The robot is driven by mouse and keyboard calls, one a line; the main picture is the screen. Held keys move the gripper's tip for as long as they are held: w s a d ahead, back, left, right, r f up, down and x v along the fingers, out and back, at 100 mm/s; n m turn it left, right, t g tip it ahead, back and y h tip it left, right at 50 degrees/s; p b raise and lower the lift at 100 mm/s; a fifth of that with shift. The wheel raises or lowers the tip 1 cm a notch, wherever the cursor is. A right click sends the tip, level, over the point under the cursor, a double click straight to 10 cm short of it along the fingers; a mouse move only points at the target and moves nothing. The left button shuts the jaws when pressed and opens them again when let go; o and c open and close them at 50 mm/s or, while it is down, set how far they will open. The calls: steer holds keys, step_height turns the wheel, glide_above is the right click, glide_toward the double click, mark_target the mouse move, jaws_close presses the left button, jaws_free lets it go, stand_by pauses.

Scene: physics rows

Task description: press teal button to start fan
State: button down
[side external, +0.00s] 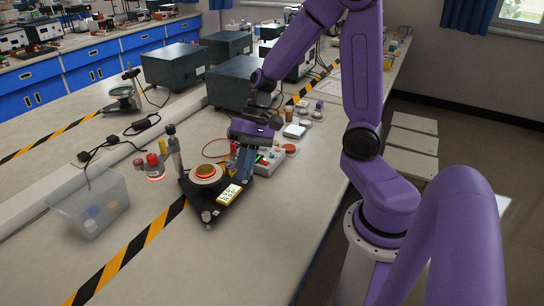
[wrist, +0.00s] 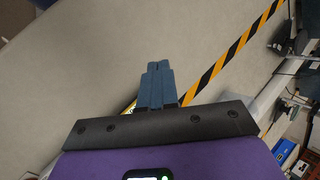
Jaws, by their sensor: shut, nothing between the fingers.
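My gripper (side external: 244,172) is shut and empty, pointing down beside a black triangular device. In the wrist view its dark blue fingers (wrist: 158,68) lie together. The black device (side external: 214,212) carries a round copper-coloured top (side external: 205,172) and a lit yellow display (side external: 229,194). The fingertips are close to its right side; I cannot tell whether they touch anything. A pale control box (side external: 272,157) with red and green parts is just right of the fingers, partly hidden by them. I cannot make out a teal button or a fan for certain in either view.
A clear bin (side external: 88,205) with small coloured items stands at the left. Grey boxes (side external: 175,66) stand farther back. Yellow-black tape (side external: 130,250) crosses the bench. The front bench surface is clear.

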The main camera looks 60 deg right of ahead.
steer(key=w+d+f+m+t, duration=0.1)
steer(key=w+d+m+t, duration=0.2)
steer(key=w+d+m, duration=0.35)
steer(key=m+t+h, duration=0.5)
steer(key=m+t, duration=0.1)
steer(key=m, duration=0.8)
glide_above(272, 156)
steer(key=f, duration=0.5)
steer(key=shift+s+d, duration=0.2)
steer(key=shift+s, duration=0.2)
steer(key=shift+y, duration=0.3)
steer(key=shift+f, duration=4.35)
steer(key=shift+f, duration=0.15)
steer(key=shift+f, duration=0.3)
